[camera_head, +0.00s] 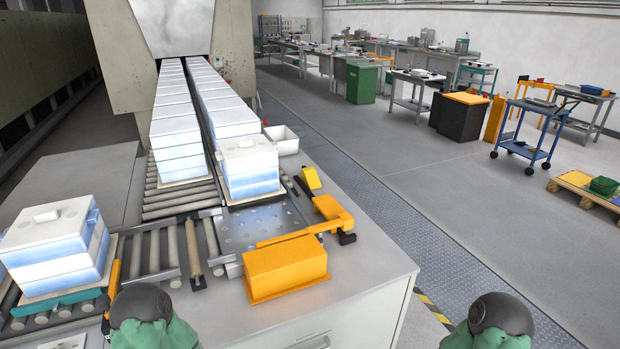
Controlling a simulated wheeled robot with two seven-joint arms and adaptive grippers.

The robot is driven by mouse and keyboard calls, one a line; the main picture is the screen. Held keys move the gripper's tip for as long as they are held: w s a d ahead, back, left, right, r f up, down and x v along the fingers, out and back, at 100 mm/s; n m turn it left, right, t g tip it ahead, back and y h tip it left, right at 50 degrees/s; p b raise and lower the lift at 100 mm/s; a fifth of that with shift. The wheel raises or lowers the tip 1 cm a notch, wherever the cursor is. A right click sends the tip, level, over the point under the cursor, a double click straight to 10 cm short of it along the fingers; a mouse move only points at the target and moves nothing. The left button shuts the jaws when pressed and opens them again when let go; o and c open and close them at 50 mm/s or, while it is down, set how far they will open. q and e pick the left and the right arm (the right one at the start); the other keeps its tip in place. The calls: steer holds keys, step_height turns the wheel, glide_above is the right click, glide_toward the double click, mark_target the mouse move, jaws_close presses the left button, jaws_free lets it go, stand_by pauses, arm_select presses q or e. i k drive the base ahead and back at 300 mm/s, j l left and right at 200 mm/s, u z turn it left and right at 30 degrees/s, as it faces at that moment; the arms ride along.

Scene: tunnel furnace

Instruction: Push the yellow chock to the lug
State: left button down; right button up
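A small yellow block (311,178), which may be the yellow chock, sits beside a dark rail at the right of the roller line. In front of it is a larger yellow bracket (333,210) with a thin yellow bar running left and a dark end piece. I cannot tell for certain which yellow part is the chock, and I cannot pick out the lug. A white and blue stack (250,168) stands on a plate left of the small block. Two green arm parts of mine with dark caps show at the bottom edge, but neither gripper is in view.
A big yellow housing (285,268) stands on the grey cabinet top (365,268) near the front. Another stack (55,248) sits on rollers at left, beside an orange handle (114,278). Two rows of stacks lead to the furnace (180,30).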

mark_target(309, 176)
steer(key=z, duration=0.2)
steer(key=i+l+z, duration=0.2)
steer(key=l, duration=0.25)
steer(key=i+l+z, duration=0.2)
steer(key=l, duration=0.2)
steer(key=i+l+z, duration=0.15)
steer(key=l, duration=0.25)
steer(key=i+l+z, duration=0.2)
steer(key=l, duration=0.15)
steer(key=i+l+z, duration=0.65)
steer(key=i, duration=0.35)
steer(key=i+j+u, duration=0.15)
steer(key=i+u, duration=0.75)
steer(key=i+l+u, duration=0.1)
steer(key=i+u, duration=0.15)
steer(key=u, duration=0.15)
